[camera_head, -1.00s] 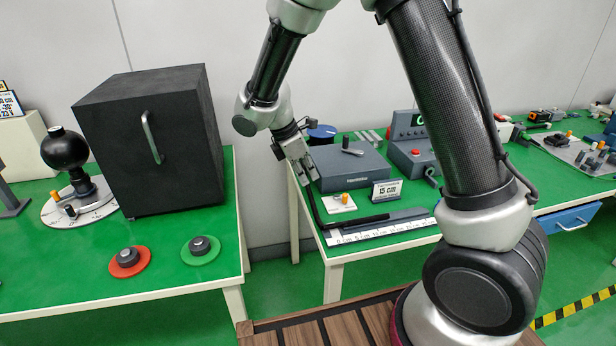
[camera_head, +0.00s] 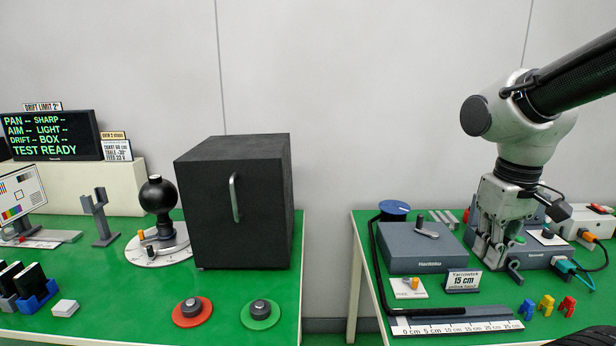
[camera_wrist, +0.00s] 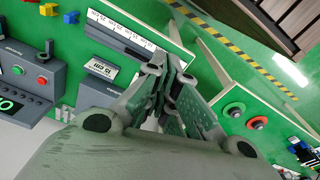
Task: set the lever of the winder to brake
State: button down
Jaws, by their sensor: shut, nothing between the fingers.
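The winder seems to be the grey box (camera_head: 428,256) on the right green table, with a blue spool (camera_head: 395,208) behind it. A grey lever (camera_head: 428,231) lies on its top. A small white plate (camera_head: 402,292) with an orange-tipped knob (camera_head: 413,283) sits in front; its lettering is too small to read. I cannot tell which of the two is the task's lever. My gripper (camera_head: 494,262) is shut and empty, pointing down to the right of the winder. In the wrist view my gripper (camera_wrist: 180,75) hides much of the winder.
A card reading 15 cm (camera_head: 462,282), a ruler strip (camera_head: 455,328) and a bent black rod (camera_head: 377,275) border the winder. A control box (camera_head: 535,250) stands behind my gripper, with cables and coloured blocks (camera_head: 546,305) nearby. A gap separates the left table (camera_head: 130,305).

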jog(key=c, duration=2.1)
grip_release()
jog(key=s+d+r+m+t, duration=0.1)
jog(key=s+d+r, duration=0.1)
jog(key=s+d+r+m+t, duration=0.1)
jog(key=s+d+r+t, duration=0.1)
jog(key=r, duration=0.1)
jog(key=shift+s, duration=0.2)
jog(key=o, duration=0.3)
jog(key=shift+s+d+r+m, duration=0.1)
jog(key=shift+d+r+m, duration=0.05)
jog(key=shift+d+m, duration=0.15)
jog(key=o, duration=0.4)
jog(key=shift+c, duration=0.2)
jog(key=w+f+g, duration=0.1)
jog(key=f, duration=0.1)
jog(key=w+a+f+g, duration=0.1)
jog(key=w+f, duration=0.1)
jog(key=w+f+g, duration=0.1)
jog(key=w+f, duration=0.1)
jog(key=shift+a+f+n, duration=0.1)
jog(key=shift+a+n, duration=0.25)
jog(key=shift+n, duration=0.05)
jog(key=m+g, duration=0.1)
jog(key=m, duration=0.2)
send_over(416, 279)
notch_tip(416, 279, down, 15)
jog(key=shift+f, duration=0.15)
notch_tip(416, 279, down, 7)
jog(key=shift+f, duration=0.2)
